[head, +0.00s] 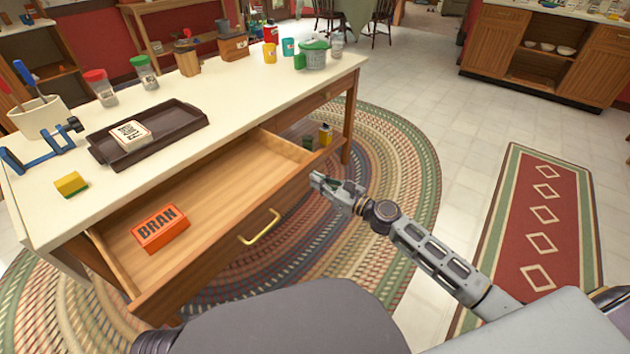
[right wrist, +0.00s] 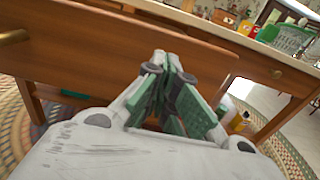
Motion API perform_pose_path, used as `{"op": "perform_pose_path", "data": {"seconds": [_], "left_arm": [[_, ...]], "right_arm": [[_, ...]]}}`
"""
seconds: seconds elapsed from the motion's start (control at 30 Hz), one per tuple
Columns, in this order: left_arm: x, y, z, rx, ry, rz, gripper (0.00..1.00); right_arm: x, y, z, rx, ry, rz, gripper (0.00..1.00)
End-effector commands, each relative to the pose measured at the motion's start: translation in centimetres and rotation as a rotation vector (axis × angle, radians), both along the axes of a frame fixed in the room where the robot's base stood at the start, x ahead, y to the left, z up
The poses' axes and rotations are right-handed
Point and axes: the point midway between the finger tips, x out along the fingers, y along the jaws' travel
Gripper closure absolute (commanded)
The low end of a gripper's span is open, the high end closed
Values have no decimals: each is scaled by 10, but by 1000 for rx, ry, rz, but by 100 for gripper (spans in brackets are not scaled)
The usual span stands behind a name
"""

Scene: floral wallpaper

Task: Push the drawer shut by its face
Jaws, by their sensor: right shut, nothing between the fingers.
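The wooden drawer (head: 215,205) stands pulled well out from under the white-topped table in the head view. A brass handle (head: 259,227) is on its face, and an orange BRAN box (head: 161,228) lies inside at the left. My right gripper (head: 316,179) is at the right end of the drawer's face. In the right wrist view its fingers (right wrist: 166,62) are closed together and point at the wooden face (right wrist: 120,50); I cannot tell whether they touch it. The handle (right wrist: 14,36) shows at that view's left edge. My left gripper is not in view.
A braided rug (head: 390,150) covers the floor.

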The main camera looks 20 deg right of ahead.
Motion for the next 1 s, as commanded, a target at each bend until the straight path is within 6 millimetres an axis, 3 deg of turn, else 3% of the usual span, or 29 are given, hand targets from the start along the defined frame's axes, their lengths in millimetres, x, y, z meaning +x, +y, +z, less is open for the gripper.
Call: {"op": "perform_pose_path", "data": {"seconds": [0.43,1.0], "left_arm": [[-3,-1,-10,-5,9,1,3],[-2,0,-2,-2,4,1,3]], "right_arm": [[10,7,0,-1,1,0,100],[16,12,2,1,-1,0,100]]}}
